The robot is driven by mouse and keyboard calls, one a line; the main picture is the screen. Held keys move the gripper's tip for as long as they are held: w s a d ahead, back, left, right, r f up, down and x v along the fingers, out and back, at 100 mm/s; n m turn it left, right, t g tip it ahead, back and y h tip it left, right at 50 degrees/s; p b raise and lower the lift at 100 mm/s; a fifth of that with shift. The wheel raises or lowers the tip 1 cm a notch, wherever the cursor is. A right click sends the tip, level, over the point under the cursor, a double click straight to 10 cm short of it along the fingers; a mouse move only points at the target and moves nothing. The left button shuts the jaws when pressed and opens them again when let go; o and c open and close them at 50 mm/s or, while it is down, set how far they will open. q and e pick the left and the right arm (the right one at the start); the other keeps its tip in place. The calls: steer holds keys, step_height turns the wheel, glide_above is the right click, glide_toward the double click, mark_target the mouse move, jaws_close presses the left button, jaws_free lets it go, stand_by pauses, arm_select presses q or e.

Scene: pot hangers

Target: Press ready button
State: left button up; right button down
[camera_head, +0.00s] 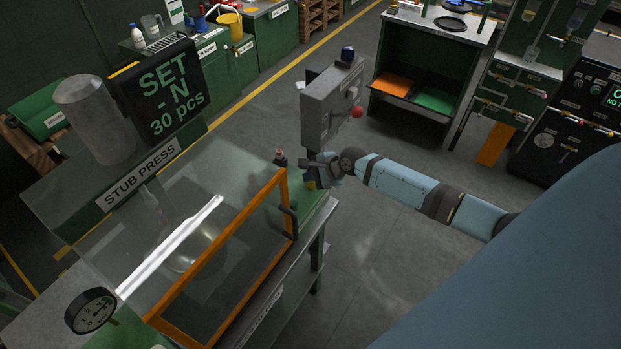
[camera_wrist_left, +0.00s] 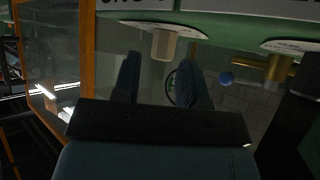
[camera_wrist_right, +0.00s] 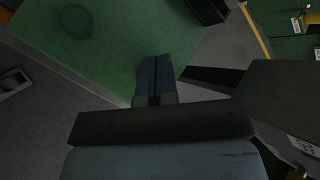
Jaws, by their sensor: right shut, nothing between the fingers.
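The stub press (camera_head: 150,172) fills the left of the head view, with a clear, orange-framed guard (camera_head: 283,190). I cannot tell for sure which control is the ready button. A small dark post with a reddish top (camera_head: 280,156) stands at the guard's far corner. My right gripper (camera_head: 312,168) is just right of that post, at the far end of the press's green table. In the right wrist view its fingers (camera_wrist_right: 155,75) are together and empty over a green surface. My left gripper (camera_wrist_left: 167,80) is open, its fingers apart below a pale hexagonal knob (camera_wrist_left: 163,45).
A grey box (camera_head: 331,100) with a red knob (camera_head: 357,112) and a dark blue lamp (camera_head: 347,53) stands just behind my right gripper. A bench with orange and green bins (camera_head: 437,100) is farther back. The floor (camera_head: 370,235) right of the press is clear.

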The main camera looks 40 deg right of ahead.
steer(key=shift+f, duration=0.25)
arm_select(q)
steer(key=shift+w, duration=0.15)
steer(key=shift+w+r, duration=0.15)
steer(key=shift+w, duration=0.2)
arm_select(e)
steer(key=shift+f, duration=0.15)
arm_select(q)
steer(key=shift+s, duration=0.1)
steer(key=shift+s+r+p, duration=0.3)
steer(key=shift+s+p, duration=0.15)
steer(key=shift+p, duration=0.05)
arm_select(e)
steer(key=shift+r, duration=1)
arm_select(q)
steer(key=shift+w, duration=0.15)
